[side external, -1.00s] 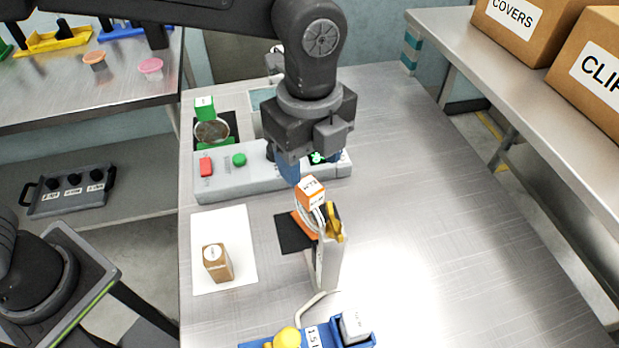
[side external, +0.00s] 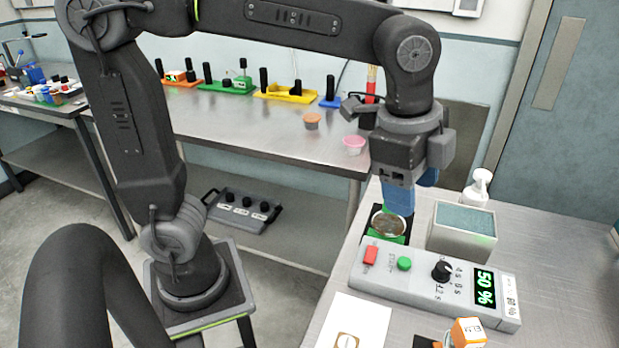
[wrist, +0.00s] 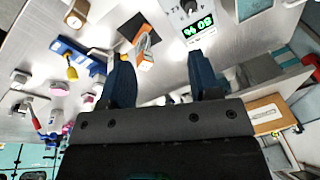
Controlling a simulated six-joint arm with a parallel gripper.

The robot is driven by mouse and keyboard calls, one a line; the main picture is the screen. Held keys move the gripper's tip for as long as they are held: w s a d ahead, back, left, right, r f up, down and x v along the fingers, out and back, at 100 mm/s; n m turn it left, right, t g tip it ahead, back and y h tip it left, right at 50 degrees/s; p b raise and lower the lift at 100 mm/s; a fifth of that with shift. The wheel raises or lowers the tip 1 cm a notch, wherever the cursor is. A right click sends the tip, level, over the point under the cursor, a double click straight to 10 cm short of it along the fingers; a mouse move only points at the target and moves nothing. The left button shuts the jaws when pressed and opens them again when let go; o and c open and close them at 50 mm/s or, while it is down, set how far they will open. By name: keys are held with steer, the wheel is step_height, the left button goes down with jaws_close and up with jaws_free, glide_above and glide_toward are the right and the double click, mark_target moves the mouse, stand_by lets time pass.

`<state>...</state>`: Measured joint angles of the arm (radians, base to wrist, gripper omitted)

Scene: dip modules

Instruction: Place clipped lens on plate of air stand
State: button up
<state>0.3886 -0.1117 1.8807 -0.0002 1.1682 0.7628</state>
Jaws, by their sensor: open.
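A lens (side external: 389,224) with a green clip (side external: 380,238) lies on a black plate behind the grey console. My gripper's blue fingers (side external: 398,210) are in front of or over its far side in the side view, and I cannot tell whether they touch. An orange clip (side external: 467,333) shows at the bottom edge, beside a black plate (side external: 425,342); its lens is cut off there. The wrist view shows the orange clip (wrist: 146,54) and black plate (wrist: 137,28). There my gripper (wrist: 163,62) is open, with nothing clearly held between its fingers.
The grey console (side external: 430,280) has red and green buttons, a knob and a "50 %" display. A grey box with a teal top (side external: 462,232) and a white pump bottle (side external: 478,188) stand close to the gripper. A white sheet (side external: 358,318) lies in front.

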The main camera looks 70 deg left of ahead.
steer(key=s+a+f+n+t+y, duration=0.1)
steer(key=s+a+f+n+t, duration=0.2)
steer(key=s+a+n, duration=0.7)
steer(key=a+f+n, duration=0.1)
steer(key=a+n, duration=0.1)
steer(key=n, duration=0.1)
steer(key=shift+a+f, duration=0.25)
steer(key=shift+a, duration=0.15)
